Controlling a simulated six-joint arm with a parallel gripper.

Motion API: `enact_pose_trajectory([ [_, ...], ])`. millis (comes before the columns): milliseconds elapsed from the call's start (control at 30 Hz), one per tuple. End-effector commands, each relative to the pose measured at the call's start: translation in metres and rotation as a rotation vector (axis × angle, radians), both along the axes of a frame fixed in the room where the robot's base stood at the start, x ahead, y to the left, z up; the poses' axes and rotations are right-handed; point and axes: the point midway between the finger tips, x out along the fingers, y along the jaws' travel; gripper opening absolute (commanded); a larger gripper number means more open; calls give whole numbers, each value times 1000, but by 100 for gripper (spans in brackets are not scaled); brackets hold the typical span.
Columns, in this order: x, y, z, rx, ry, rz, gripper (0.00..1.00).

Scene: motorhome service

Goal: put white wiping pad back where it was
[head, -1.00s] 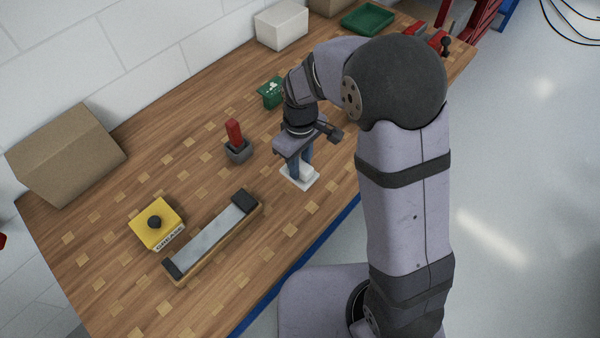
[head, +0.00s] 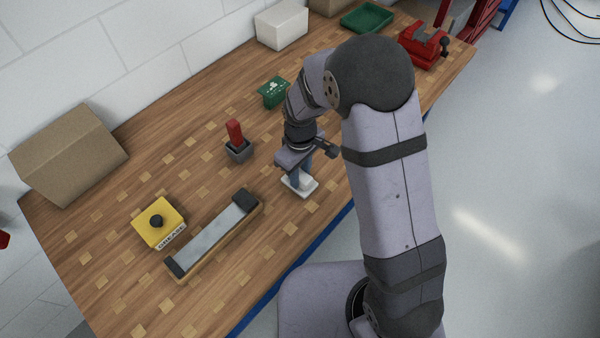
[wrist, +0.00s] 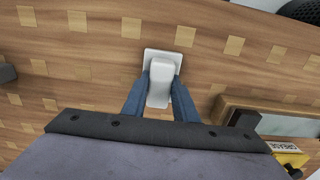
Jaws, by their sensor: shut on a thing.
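The white wiping pad (wrist: 160,84) is a small white block between my gripper's two blue fingers in the wrist view. My gripper (wrist: 158,92) is shut on it. A thin white square plate (wrist: 149,54) lies on the wooden bench, partly hidden behind the pad. In the head view my gripper (head: 301,179) points down at the plate (head: 298,191), and the pad (head: 307,182) shows beside the fingers. The pad is over the plate; I cannot tell whether they touch.
A long sharpening block (head: 215,235) and a yellow grease box (head: 158,223) lie to the left. A red-handled tool in a grey holder (head: 238,152) and a green box (head: 273,92) stand farther back. The bench's front edge is close to the plate.

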Motion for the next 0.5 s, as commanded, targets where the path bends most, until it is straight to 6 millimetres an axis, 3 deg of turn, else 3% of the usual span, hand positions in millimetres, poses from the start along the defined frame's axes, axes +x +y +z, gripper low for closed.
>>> enact_pose_trajectory([
  [100, 0, 0, -4, 0, 0, 0, 5],
  [133, 0, 0, -3, 0, 0, 0, 31],
  [200, 0, 0, -3, 0, 0, 0, 45],
  [500, 0, 0, -2, 0, 0, 0, 45],
])
